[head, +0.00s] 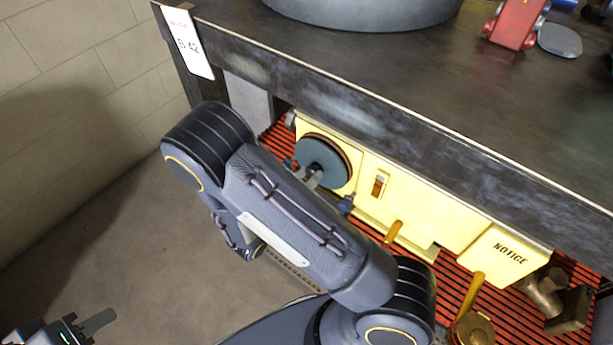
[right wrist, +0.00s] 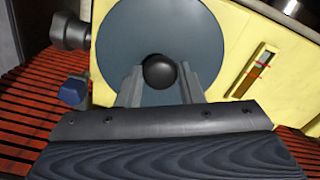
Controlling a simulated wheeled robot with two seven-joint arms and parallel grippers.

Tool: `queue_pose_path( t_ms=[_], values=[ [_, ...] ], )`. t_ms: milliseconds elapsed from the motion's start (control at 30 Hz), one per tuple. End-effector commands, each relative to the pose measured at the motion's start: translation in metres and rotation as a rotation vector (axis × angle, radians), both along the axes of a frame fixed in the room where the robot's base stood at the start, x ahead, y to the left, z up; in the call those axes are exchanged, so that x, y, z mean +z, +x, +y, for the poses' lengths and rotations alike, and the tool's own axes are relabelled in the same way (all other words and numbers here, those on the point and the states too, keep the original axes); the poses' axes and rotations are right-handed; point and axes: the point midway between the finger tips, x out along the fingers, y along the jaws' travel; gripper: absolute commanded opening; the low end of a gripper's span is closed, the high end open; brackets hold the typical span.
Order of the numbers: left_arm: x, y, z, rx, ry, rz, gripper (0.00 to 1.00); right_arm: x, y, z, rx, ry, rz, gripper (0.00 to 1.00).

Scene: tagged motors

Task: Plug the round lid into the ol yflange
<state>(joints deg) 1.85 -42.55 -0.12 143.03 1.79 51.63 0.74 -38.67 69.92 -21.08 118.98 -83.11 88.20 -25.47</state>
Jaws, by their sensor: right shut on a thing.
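The round lid (head: 318,158) is a blue-grey disc with a black knob. It stands upright against the face of the yellow motor housing (head: 400,205) on the lower shelf. A brownish rim, probably the flange edge, shows behind its right side. I cannot tell whether the lid is seated. My right gripper (head: 313,180) is at the lid's centre. In the right wrist view its two fingers close on the knob (right wrist: 160,72) of the lid (right wrist: 125,35); the flange is hidden behind the disc. My left gripper (head: 92,325) is partly visible at the bottom left, away from the motor.
The dark tabletop (head: 440,90) overhangs the motor. A blue knob (right wrist: 73,93) and a grey fitting (right wrist: 70,32) are left of the lid. A yellow handle (head: 392,232), a NOTICE plate (head: 508,256) and brass parts (head: 545,290) lie right. The floor at left is clear.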

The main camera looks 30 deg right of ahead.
Motion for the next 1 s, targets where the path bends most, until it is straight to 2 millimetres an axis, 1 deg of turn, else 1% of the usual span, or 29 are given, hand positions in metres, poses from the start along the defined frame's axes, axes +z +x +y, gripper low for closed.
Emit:
queue_pose_path(
  t_ms=[433,467,633,667,900,1000],
  values=[
    [0.0016,0.0000,0.0000,0.000,0.000,0.000,0.36,0.0010,0.0035,-0.0085,-0.001,-0.002,-0.002,0.14],
    [0.0016,0.0000,0.0000,0.000,0.000,0.000,0.36,0.0009,0.0036,-0.0087,-0.001,-0.003,-0.002,0.35],
    [0.0014,0.0000,0.0000,0.000,0.000,0.000,0.36,0.0005,0.0035,-0.0083,0.000,-0.002,-0.002,0.57],
    [0.0014,0.0000,0.0000,0.000,0.000,0.000,0.36,0.0005,0.0035,-0.0083,-0.001,-0.001,-0.001,0.59],
    [0.0014,0.0000,0.0000,0.000,0.000,0.000,0.36,-0.0005,0.0033,-0.0076,0.001,0.001,0.000,0.59],
    [0.0034,0.0000,0.0000,0.000,0.000,0.000,0.36,0.0003,0.0015,-0.0020,0.001,0.002,0.001,0.59]
  ],
)
